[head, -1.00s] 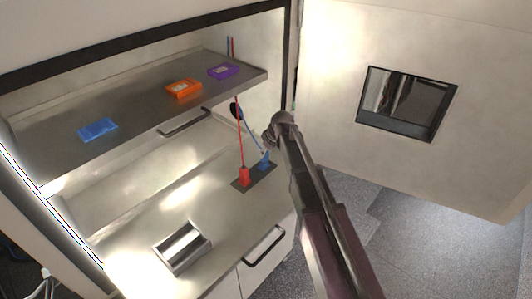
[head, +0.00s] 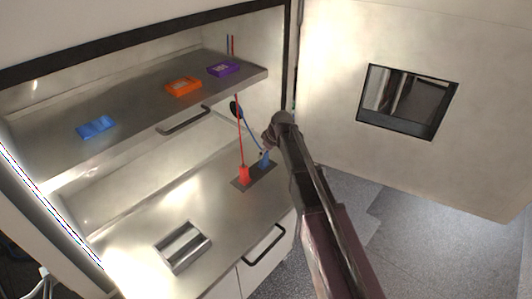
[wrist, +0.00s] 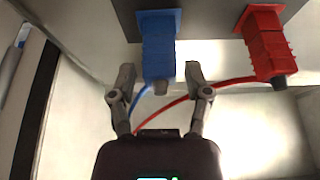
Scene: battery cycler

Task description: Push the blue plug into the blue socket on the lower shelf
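The blue plug (head: 265,159) stands upright at the dark plate (head: 240,184) on the lower shelf, with a blue cable at its end. In the wrist view the blue plug (wrist: 159,50) reaches between the fingertips of my gripper (wrist: 160,74). The fingers are spread, with a visible gap on both sides of the plug. A wider blue flange (wrist: 158,17) at the plug's far end meets the dark plate; it looks like the blue socket. I cannot tell how deep the plug sits. In the head view my gripper is mostly hidden by my arm.
A red plug (head: 244,175) with a red cable stands just left of the blue one. The upper shelf (head: 150,104) holds blue, orange and purple trays. A metal holder (head: 183,246) lies at the front of the lower shelf. The middle of that shelf is clear.

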